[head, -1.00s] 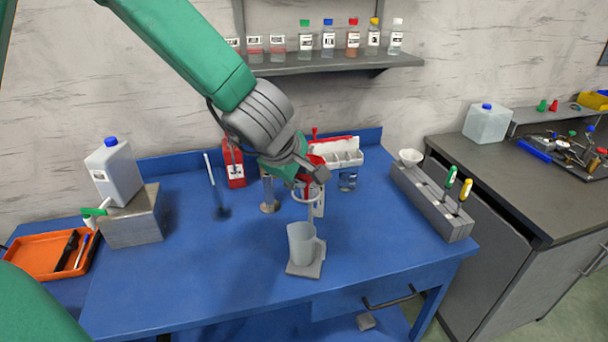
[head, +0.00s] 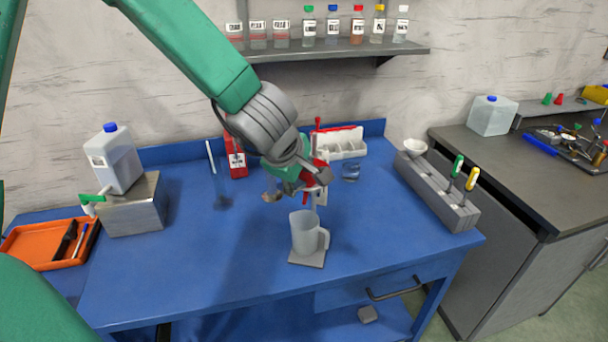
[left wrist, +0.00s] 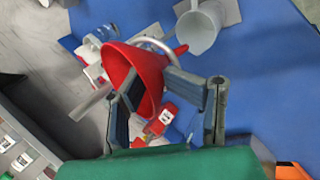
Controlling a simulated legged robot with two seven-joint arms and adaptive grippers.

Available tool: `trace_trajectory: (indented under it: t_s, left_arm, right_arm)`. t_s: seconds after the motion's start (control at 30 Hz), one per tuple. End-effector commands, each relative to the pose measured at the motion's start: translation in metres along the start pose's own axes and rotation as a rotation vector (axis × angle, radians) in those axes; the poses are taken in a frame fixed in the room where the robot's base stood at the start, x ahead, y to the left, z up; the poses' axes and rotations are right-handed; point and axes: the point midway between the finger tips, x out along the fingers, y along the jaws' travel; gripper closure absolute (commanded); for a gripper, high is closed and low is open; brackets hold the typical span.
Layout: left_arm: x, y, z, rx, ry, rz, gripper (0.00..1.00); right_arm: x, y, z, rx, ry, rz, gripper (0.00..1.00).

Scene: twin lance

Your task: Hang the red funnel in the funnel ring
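The red funnel (left wrist: 152,68) is in my left gripper in the left wrist view. One finger is inside its wide mouth and the other is against its outside. In the head view my left gripper (head: 320,180) is over the middle of the blue table and hides most of the funnel. The silver funnel ring (left wrist: 151,42) shows as an arc beside the spout in the left wrist view. I cannot tell whether the spout is through it. In the head view the gripper covers the ring. My right gripper is not in view.
A clear beaker (head: 305,234) stands on a grey plate in front of the gripper. A grey tool block (head: 440,195) is at the right. The table's front left is clear.

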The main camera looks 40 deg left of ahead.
Motion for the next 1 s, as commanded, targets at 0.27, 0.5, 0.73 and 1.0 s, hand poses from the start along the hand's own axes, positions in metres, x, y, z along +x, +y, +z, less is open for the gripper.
trace_trajectory:
  t_s: [0.27, 0.5, 0.73, 1.0]
  left_arm:
    - [-0.003, 0.000, 0.001, 0.001, 0.004, 0.003, 0.71]
    - [-0.006, 0.001, -0.001, 0.001, 0.003, 0.007, 0.71]
    - [-0.040, 0.002, -0.001, 0.002, 0.004, 0.011, 0.71]
    - [-0.091, 0.002, 0.000, 0.001, 0.005, 0.010, 0.71]
  right_arm:
    - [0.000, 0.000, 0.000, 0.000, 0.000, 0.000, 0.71]
    - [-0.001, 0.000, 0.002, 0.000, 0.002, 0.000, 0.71]
    - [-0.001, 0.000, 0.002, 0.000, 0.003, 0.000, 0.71]
    - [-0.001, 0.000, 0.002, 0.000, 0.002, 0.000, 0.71]
